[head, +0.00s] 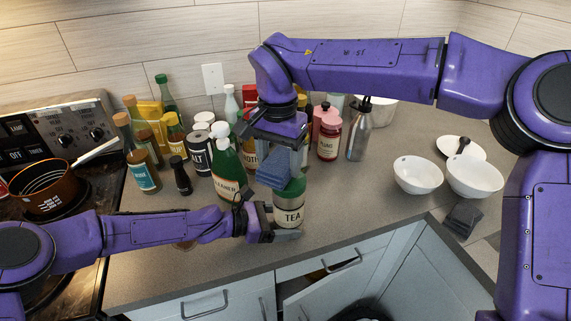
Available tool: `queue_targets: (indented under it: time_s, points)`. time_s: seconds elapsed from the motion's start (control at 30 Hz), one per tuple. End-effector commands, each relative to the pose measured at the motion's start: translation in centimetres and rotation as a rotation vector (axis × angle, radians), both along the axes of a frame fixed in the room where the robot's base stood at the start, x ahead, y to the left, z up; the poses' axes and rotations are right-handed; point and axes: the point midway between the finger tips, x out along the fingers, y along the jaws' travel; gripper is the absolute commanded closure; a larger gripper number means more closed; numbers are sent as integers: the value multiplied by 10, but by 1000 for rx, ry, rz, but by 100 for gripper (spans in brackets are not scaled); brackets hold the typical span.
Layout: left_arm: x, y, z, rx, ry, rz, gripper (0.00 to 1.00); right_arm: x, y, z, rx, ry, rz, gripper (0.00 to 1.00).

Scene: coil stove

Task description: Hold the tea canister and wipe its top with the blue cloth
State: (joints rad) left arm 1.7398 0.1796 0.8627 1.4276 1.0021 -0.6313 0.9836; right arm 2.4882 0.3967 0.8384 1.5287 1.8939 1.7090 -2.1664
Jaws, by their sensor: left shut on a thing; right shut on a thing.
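The tea canister (291,212), green with a cream "TEA" label, stands upright on the counter near its front edge. My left gripper (287,234) is shut on the canister low at its side, with a finger across its front. My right gripper (283,160) is above the canister, pointing down, and is shut on the blue cloth (273,172). The cloth hangs at the canister's top left and looks to be at or just over the top; whether it touches cannot be told. The canister's top is mostly hidden by the cloth and gripper.
A green cleaner bottle (226,172) stands close left, with several bottles and jars behind. A metal bottle (359,136) and white bowls (417,176) are right. The stove with a brown pot (46,191) is left. A drawer (318,266) below stands partly open. Counter right of the canister is clear.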

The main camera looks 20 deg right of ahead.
Motion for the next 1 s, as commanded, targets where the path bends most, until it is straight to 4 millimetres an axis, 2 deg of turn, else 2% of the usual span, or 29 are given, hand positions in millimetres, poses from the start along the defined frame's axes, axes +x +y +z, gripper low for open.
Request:
queue_targets:
  time_s: [0.6, 1.0]
  points:
    - [0, 0, -1, 1, 1, 1, 50, 0, 0, 56, 0, -1, 0, 61]
    - [0, 0, -1, 1, 1, 1, 50, 0, 0, 62, 1, -1, 1, 61]
